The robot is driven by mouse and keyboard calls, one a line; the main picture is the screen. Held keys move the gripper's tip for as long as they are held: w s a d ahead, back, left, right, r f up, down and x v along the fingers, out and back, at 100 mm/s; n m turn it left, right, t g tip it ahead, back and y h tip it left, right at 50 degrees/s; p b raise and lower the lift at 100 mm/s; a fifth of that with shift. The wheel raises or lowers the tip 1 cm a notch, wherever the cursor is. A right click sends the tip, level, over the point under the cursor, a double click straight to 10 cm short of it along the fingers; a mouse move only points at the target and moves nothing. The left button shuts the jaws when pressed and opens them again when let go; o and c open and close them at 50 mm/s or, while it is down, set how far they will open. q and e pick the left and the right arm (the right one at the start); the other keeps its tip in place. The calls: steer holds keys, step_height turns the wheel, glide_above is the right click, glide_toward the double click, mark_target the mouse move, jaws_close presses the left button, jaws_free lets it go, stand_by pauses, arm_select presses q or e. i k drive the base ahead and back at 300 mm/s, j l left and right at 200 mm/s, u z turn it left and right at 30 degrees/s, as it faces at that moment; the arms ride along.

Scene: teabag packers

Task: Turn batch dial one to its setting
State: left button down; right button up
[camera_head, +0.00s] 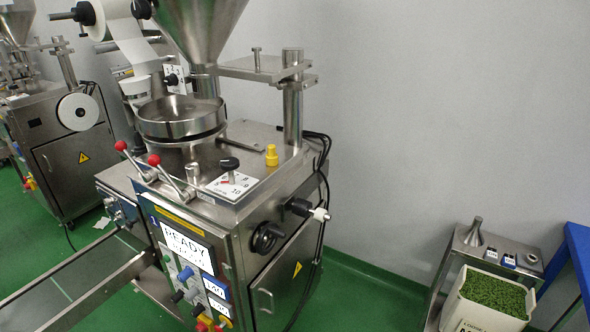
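A dial with a black knob (229,164) stands on the top right of the steel packing machine (215,215). Its white scale plate (238,190) shows numbers, with 10 legible near the front, and a red mark beside the knob's stem. A second white numbered plate with a dark knob (174,77) is farther back, below the funnel. I cannot tell which of the two is batch dial one. The display (186,245) on the front panel reads READY, with a smaller line below it. Neither of my grippers shows in this view.
Red-knobbed levers (153,160) and a yellow knob (271,155) stand near the front dial. A black handwheel (267,238) and a white-tipped crank (318,214) stick out on the right side. A cart holds a bin of green leaves (493,296). Green floor between is clear.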

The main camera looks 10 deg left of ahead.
mark_target(178, 296)
steer(key=u, duration=1.2)
